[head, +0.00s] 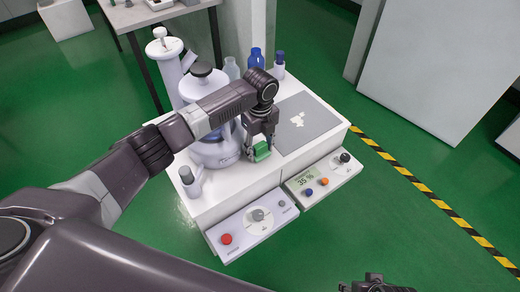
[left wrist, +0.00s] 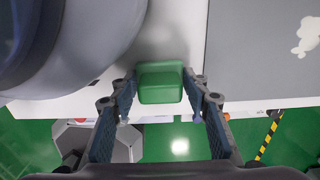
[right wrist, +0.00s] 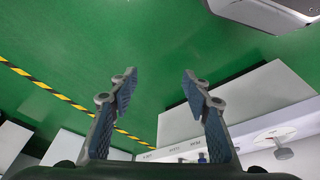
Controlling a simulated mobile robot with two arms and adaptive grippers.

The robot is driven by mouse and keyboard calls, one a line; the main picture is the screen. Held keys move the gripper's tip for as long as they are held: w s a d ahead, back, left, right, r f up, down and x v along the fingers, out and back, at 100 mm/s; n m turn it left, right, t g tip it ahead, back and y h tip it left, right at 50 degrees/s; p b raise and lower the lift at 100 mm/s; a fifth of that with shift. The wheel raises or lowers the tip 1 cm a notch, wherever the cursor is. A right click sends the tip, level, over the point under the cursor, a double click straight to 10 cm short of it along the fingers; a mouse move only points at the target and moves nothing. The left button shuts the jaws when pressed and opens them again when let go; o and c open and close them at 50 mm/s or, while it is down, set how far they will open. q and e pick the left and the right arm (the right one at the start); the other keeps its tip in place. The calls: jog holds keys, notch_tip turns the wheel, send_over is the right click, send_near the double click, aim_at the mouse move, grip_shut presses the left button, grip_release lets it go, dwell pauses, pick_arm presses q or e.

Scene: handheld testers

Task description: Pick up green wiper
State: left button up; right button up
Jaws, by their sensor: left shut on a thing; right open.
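The green wiper (head: 261,151) is a small green block over the white bench top, near its front edge. My left gripper (head: 260,150) reaches down onto it in the head view. In the left wrist view the wiper (left wrist: 160,82) lies between the two fingertips of my left gripper (left wrist: 161,92), which are shut on it from both sides. I cannot tell whether it touches the bench. My right gripper (right wrist: 156,88) is open and empty in the right wrist view, away from the bench top. Only a small part of it shows at the bottom of the head view.
A white and grey vessel (head: 214,152) stands just left of the wiper. A grey mat (head: 318,128) with a white spill lies to the right. Control boxes with a red button (head: 226,239) and a display (head: 304,177) sit in front. Bottles (head: 256,59) stand behind.

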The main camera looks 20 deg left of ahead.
aim_at(260, 144)
pick_arm(q)
notch_tip(260, 144, up, 8)
jog(key=shift+w+p, duration=0.1)
jog(key=shift+p, duration=0.9)
notch_tip(260, 144, up, 12)
jog(key=p, duration=0.2)
pick_arm(e)
jog(key=s+f, duration=0.4)
jog(key=f, duration=0.9)
jog(key=shift+s+d+g, duration=0.2)
jog(key=shift+g, duration=0.2)
pick_arm(q)
jog(key=shift+f, duration=0.1)
